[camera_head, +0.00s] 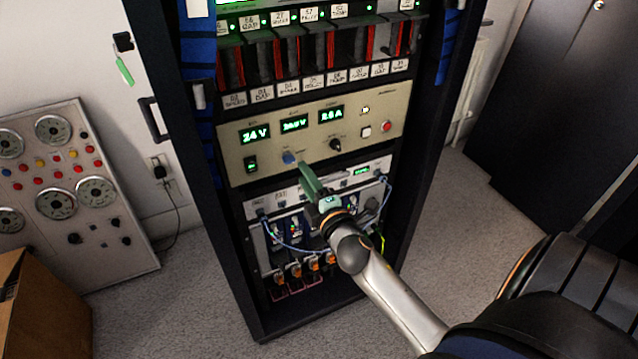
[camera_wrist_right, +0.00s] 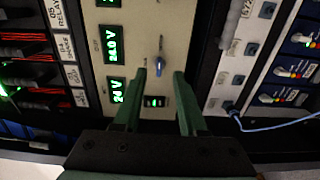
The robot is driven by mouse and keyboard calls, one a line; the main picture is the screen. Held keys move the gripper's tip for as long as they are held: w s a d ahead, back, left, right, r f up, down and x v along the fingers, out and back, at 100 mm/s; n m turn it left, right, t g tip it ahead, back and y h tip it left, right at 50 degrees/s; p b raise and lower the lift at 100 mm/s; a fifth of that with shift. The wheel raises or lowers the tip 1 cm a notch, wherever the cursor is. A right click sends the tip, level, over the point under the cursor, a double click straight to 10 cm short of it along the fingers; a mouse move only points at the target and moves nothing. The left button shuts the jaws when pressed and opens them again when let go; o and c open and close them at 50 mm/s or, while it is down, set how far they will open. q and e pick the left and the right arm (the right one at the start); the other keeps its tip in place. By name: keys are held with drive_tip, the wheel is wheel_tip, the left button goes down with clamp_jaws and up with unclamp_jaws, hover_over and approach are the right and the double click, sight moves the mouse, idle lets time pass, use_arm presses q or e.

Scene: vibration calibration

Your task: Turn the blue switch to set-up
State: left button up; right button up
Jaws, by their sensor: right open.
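The blue switch (camera_head: 289,158) is a small knob on the beige power-supply panel (camera_head: 385,104) in the rack. My right gripper (camera_head: 304,166) comes up from the lower right, with its green fingers just to the right of the knob in the head view. In the right wrist view the blue switch (camera_wrist_right: 156,90) shows in the gap between the two open green fingertips (camera_wrist_right: 160,75). The gripper is open and holds nothing. I cannot tell whether a finger touches the knob. The knob's labels are too small to read. My left gripper is out of view.
A black knob (camera_head: 335,144), a red button (camera_head: 386,126) and a green-lit rocker switch (camera_head: 251,164) sit on the same panel. Green displays (camera_head: 294,124) are above the knobs. Below, a grey unit (camera_head: 345,176) has blue cables (camera_head: 290,247) looping in front.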

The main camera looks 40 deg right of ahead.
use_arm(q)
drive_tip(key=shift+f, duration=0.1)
use_arm(e)
drive_tip(key=v, duration=0.7)
drive_tip(key=shift+s, duration=0.3)
drive_tip(key=shift+a, duration=0.1)
drive_tip(key=s+a+f+m+g+y, duration=0.4)
drive_tip(key=s+a+f+m, duration=0.25)
drive_tip(key=a+f, duration=0.35)
drive_tip(key=s+a+f+m+g+y, duration=0.45)
drive_tip(key=s+a+f+m, duration=0.2)
drive_tip(key=a+f, duration=0.3)
use_arm(q)
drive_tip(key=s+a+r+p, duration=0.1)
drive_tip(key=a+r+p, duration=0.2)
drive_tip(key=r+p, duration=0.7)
drive_tip(key=p, duration=0.4)
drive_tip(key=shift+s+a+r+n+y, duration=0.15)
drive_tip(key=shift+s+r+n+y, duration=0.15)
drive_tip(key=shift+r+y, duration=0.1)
use_arm(e)
drive_tip(key=s+d+r+h, duration=0.1)
drive_tip(key=d+r, duration=0.3)
drive_tip(key=r, duration=0.6)
drive_tip(key=shift+s+r+h, duration=0.2)
drive_tip(key=shift+r+h, duration=0.1)
drive_tip(key=shift+h, duration=0.25)
